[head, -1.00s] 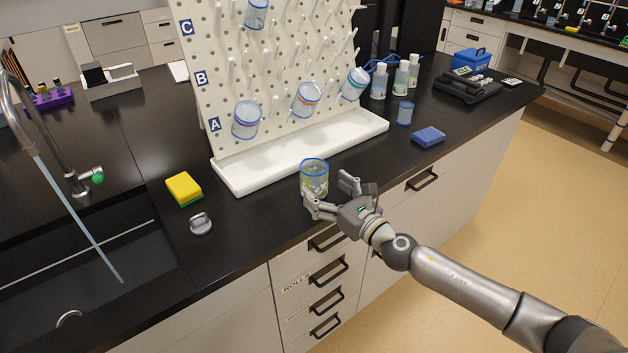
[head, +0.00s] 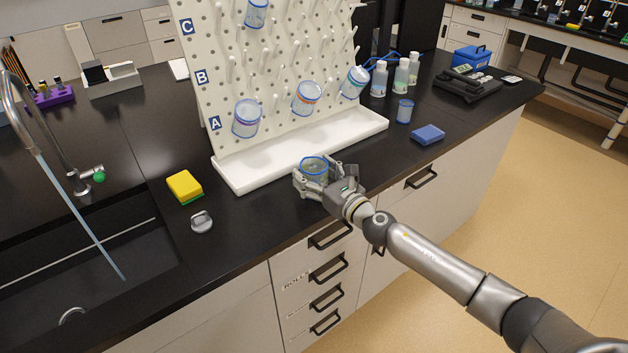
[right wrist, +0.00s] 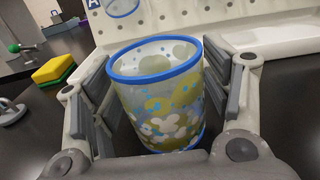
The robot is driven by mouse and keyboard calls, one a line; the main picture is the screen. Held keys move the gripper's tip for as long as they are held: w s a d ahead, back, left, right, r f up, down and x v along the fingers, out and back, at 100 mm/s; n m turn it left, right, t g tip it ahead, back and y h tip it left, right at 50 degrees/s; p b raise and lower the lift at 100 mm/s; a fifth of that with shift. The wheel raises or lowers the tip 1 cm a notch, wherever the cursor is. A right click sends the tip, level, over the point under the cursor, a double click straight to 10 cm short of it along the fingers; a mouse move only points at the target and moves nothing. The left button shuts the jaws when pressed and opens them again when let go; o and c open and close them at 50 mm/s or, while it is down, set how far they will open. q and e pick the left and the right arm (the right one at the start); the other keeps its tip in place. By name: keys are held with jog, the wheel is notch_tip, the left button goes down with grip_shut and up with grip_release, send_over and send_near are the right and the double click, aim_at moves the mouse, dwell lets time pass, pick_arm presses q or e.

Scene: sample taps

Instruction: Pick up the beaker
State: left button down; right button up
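The beaker (head: 313,171) is clear with a blue rim and coloured spots on its wall. It stands upright on the black counter, in front of the white drip tray. My right gripper (head: 318,177) is around it, one finger on each side. In the right wrist view the beaker (right wrist: 158,100) fills the space between the finger pads, which lie close against its wall; its lower part is partly hidden by the gripper. My left gripper is not in view.
A white peg board (head: 270,80) with hanging beakers stands behind, above the drip tray (head: 240,178). A yellow sponge (head: 184,185) and a grey metal piece (head: 202,222) lie left. A blue block (head: 428,134) and a small blue-tinted cup (head: 404,111) stand right. The sink (head: 80,270) is at left.

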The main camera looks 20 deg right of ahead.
jog(key=c, duration=0.6)
jog(key=shift+c, duration=0.2)
jog(key=shift+r, duration=0.1)
jog(key=shift+r+p, duration=0.4)
jog(key=shift+r, duration=0.2)
jog(key=r, duration=0.1)
jog(key=r+p, duration=0.2)
jog(key=shift+s+a+r, duration=0.2)
jog(key=shift+s, duration=0.1)
jog(key=s+a+r+p, duration=0.2)
jog(key=s+a+r, duration=0.4)
jog(key=s, duration=0.5)
notch_tip(320, 180, up, 2)
jog(key=shift+s+a+r, duration=0.1)
jog(key=shift+s+a, duration=0.2)
jog(key=shift+a, duration=0.1)
